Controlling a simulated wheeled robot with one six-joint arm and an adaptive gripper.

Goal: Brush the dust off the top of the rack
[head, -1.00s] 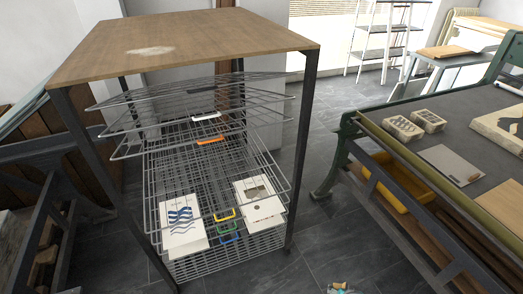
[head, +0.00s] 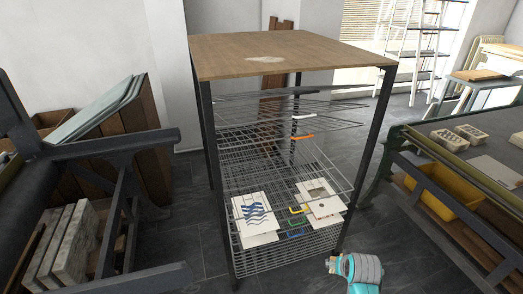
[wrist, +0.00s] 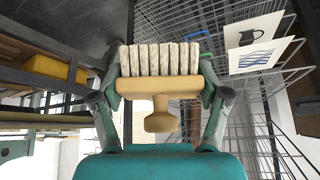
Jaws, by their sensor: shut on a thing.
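The rack (head: 208,135) stands in the middle of the head view, with dark legs and a flat wooden top (head: 330,48). A pale dust patch (head: 265,59) lies on the top, left of its middle. My gripper (wrist: 160,88) is shut on a brush (wrist: 158,84) with a pale wooden body, a knob handle and white bristle tufts. In the head view my gripper (head: 333,264) is low at the bottom, in front of the rack's right leg and well below the top. The brush is hard to make out there.
Wire shelves (head: 285,170) under the top hold printed sheets (head: 255,214). A dark bench frame (head: 110,150) with stone slabs (head: 62,240) stands close at left. A press table (head: 465,165) with a yellow tray (head: 445,197) stands at right. Grey floor (head: 375,215) lies between rack and press.

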